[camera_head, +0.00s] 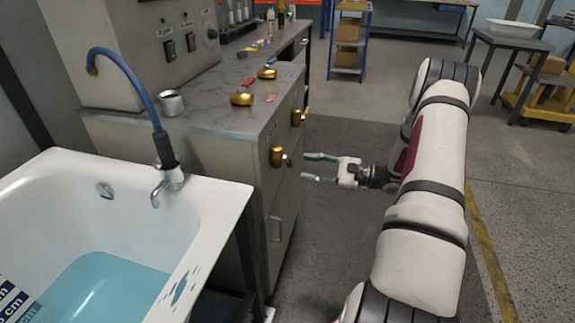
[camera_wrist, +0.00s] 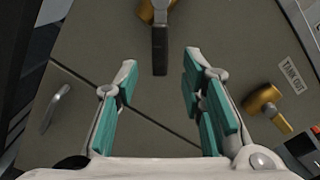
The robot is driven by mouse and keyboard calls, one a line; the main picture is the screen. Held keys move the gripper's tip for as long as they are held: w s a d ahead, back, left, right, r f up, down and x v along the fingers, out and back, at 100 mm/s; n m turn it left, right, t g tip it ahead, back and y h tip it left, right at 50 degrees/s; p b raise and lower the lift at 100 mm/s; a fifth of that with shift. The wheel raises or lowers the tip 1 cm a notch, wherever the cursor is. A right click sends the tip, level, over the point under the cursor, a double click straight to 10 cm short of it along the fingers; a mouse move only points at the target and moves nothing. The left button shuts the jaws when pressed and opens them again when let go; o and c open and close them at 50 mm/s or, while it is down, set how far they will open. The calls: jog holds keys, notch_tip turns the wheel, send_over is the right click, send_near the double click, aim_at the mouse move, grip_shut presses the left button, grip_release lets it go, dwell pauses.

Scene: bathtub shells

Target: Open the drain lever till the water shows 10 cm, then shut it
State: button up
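A white bathtub (camera_head: 216,200) at the left holds blue water (camera_head: 105,290). A striped scale with "cm" marks (camera_head: 14,300) is cut off at the lower left, and I cannot read the level. A brass valve with a lever (camera_head: 278,157) is on the cabinet front beside the tub. In the wrist view a dark lever (camera_wrist: 159,45) on a brass body points down toward my gripper, top centre. I cannot read a label naming it as the drain. My gripper (camera_head: 306,167) is open and empty, fingers apart, short of the cabinet front. It also shows in the wrist view (camera_wrist: 160,75).
Brass pieces (camera_head: 242,97) and a metal cup (camera_head: 170,103) are on the counter (camera_head: 215,112). A drawer handle (camera_head: 274,229) sticks out.

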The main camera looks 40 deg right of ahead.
aim_at(291, 164)
jog(key=x, duration=0.7)
jog(key=shift+b, duration=0.35)
jog(key=shift+c, duration=0.6)
grip_shut()
